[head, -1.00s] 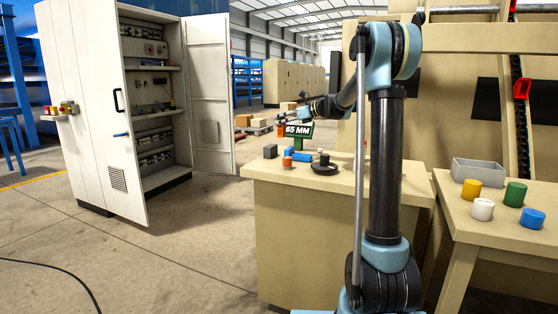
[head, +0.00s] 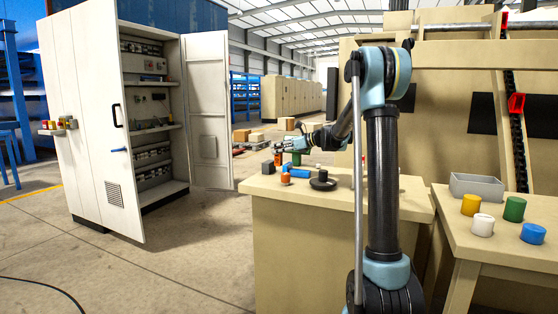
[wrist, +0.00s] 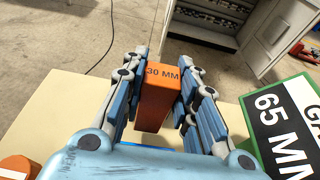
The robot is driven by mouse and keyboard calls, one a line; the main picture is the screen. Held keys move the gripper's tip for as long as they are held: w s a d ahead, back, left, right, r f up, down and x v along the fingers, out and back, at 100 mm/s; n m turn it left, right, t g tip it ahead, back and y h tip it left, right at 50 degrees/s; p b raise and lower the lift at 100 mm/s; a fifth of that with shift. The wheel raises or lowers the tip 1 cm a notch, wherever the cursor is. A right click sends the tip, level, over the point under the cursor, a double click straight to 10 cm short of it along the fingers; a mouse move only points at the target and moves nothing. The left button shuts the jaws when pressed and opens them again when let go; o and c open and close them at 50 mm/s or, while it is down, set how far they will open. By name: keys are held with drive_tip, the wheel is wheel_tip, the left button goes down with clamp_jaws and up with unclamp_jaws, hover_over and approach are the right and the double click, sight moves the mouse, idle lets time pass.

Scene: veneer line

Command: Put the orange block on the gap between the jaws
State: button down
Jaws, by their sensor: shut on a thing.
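The orange block (wrist: 158,97), marked 30 MM on its end, is between the two fingers of my gripper (wrist: 160,88). The fingers are shut on its sides. In the head view my gripper (head: 282,150) is low over the left end of the bench, with the orange block (head: 278,159) just below it. A blue piece (head: 298,173) lies on the bench under and right of it; only a sliver of blue shows below the block in the wrist view. I cannot make out the gap between the jaws.
Near my gripper on the bench (head: 330,205) are a dark block (head: 267,167), an orange cylinder (head: 285,179) and a black round piece (head: 323,182). A side table at right holds a grey tray (head: 477,187) and several coloured cylinders. An open cabinet (head: 150,120) stands left.

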sight(281, 155)
drive_tip(key=shift+f, duration=1.95)
drive_tip(key=c, duration=1.3)
unclamp_jaws()
